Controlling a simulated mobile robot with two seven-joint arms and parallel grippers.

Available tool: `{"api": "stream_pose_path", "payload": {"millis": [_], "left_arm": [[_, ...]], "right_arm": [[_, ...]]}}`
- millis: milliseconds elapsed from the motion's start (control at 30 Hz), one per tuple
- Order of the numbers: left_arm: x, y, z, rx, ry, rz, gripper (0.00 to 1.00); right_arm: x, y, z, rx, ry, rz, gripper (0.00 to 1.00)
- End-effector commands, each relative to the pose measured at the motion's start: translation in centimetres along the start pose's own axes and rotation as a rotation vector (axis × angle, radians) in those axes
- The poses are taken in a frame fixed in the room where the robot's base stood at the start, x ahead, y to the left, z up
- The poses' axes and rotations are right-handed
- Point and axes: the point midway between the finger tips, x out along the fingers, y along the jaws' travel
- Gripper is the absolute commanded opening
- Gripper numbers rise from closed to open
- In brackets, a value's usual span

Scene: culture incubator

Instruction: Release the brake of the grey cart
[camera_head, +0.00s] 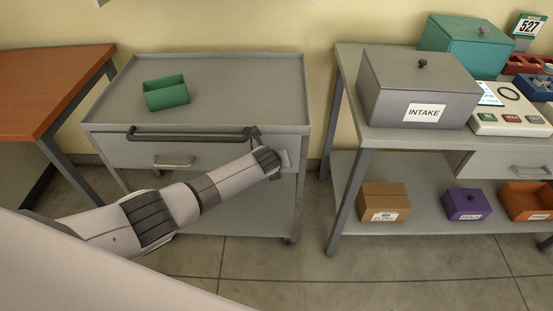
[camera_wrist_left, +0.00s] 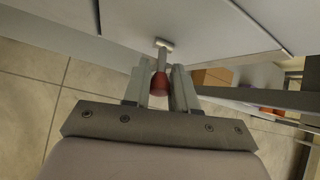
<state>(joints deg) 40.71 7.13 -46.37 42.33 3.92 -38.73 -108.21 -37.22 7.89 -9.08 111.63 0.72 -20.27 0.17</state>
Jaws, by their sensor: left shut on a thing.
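The grey cart (camera_head: 235,105) stands against the wall, with a dark push bar (camera_head: 185,137) and a drawer across its front. My left arm reaches across the front to the cart's right side. My left gripper (camera_wrist_left: 161,78) is shut on the red knob (camera_wrist_left: 159,84) of the brake lever. The lever's pale stem (camera_wrist_left: 162,55) runs from the knob to a small crosspiece by the cart's panel. In the head view my wrist hides the lever and knob. My right gripper is in neither view.
A green open box (camera_head: 166,93) sits on the cart's top. An orange-brown table (camera_head: 45,85) stands to the left. A grey bench (camera_head: 350,95) with an INTAKE box (camera_head: 418,88) stands to the right. Tiled floor shows in the gap between cart and bench.

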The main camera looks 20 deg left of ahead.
Motion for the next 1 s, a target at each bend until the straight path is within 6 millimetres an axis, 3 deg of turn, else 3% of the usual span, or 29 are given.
{"api": "stream_pose_path", "payload": {"millis": [600, 633, 700, 1000], "left_arm": [[-0.05, -0.05, 0.21, -0.004, 0.03, 0.009, 0.0], [-0.05, -0.05, 0.22, -0.004, 0.03, 0.009, 0.3], [-0.05, -0.06, 0.22, -0.004, 0.029, 0.009, 0.48], [-0.07, -0.06, 0.19, -0.004, 0.03, 0.009, 0.48]], "right_arm": [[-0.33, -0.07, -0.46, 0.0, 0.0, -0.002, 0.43], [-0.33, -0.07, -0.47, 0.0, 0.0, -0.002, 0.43], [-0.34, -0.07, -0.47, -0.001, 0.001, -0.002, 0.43], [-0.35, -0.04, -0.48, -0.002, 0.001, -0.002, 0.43]]}}
